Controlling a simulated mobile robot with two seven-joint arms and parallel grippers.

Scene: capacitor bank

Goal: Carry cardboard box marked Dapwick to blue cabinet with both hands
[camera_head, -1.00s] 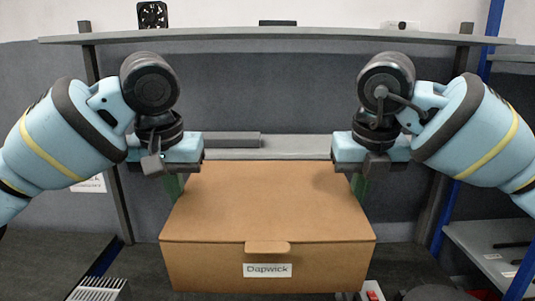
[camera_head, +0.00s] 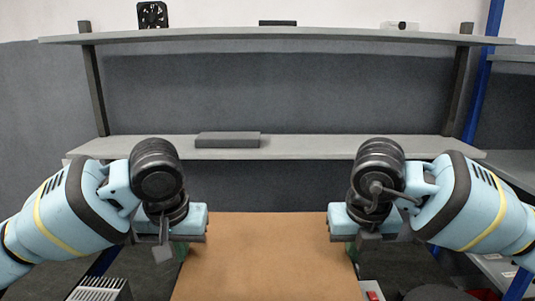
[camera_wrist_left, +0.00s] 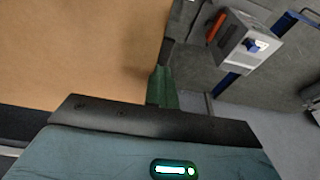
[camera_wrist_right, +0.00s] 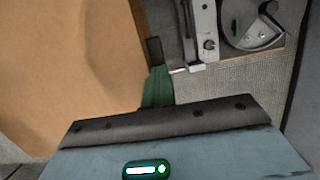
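The brown cardboard box (camera_head: 268,255) is at the bottom centre of the head view, with its top facing up. Its front face and label are out of view below the frame. My left gripper (camera_head: 180,248) is at the box's left side and my right gripper (camera_head: 353,248) is at its right side. The wrist views show green fingers (camera_wrist_left: 162,88) (camera_wrist_right: 158,88) together in the middle, beside the box's side walls. The box is held between the two hands. No blue cabinet can be made out for certain.
A grey shelf unit stands ahead, with a flat grey box (camera_head: 228,139) on its lower board (camera_head: 310,147). A blue-posted rack (camera_head: 484,70) is at the right. A grey slotted item (camera_head: 100,290) and a red-buttoned item (camera_head: 374,291) lie low beside the box.

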